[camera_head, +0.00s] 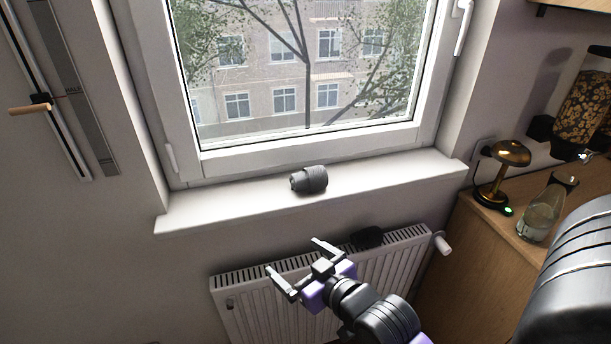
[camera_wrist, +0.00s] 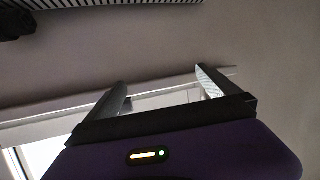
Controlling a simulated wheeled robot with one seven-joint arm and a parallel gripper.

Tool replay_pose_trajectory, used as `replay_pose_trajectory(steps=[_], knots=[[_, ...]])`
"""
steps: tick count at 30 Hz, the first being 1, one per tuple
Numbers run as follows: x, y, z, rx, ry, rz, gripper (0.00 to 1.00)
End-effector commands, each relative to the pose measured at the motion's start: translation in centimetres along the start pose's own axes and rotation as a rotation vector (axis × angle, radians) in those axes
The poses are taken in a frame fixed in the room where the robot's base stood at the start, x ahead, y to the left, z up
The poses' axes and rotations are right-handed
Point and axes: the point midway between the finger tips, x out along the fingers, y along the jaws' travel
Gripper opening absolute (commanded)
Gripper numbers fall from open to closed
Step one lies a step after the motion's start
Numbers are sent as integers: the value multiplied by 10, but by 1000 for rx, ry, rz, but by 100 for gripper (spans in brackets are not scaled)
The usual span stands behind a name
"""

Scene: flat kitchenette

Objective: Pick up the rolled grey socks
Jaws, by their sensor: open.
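The rolled grey socks (camera_head: 309,180) lie on the white window sill (camera_head: 231,206), near its middle, as a short dark grey roll on its side. My gripper (camera_head: 292,255) is below and in front of the sill, above the radiator. Its two fingers are spread apart with nothing between them, and it does not touch the socks. In the wrist view my gripper (camera_wrist: 160,76) also shows open, with the pale sill edge and wall beyond the fingers. I cannot make out the socks clearly in that view.
A white radiator (camera_head: 395,270) stands under the sill, with a dark object (camera_head: 368,237) at its top edge. The closed window (camera_head: 300,75) rises behind the sill. A wooden counter at right holds a brass lamp (camera_head: 511,153) and a glass bottle (camera_head: 541,214). The sill around the socks is clear.

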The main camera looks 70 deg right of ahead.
Motion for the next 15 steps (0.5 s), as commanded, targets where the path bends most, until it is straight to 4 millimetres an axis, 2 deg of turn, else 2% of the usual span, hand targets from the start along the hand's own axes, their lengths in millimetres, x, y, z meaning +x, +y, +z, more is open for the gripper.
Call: replay_pose_trajectory(steps=[1, 7, 12, 15], knots=[[13, 21, -24, 21, 5, 44, 100], [40, 88, -73, 88, -24, 163, 100], [48, 123, -97, 127, -40, 212, 100], [50, 132, -102, 136, -45, 224, 100]])
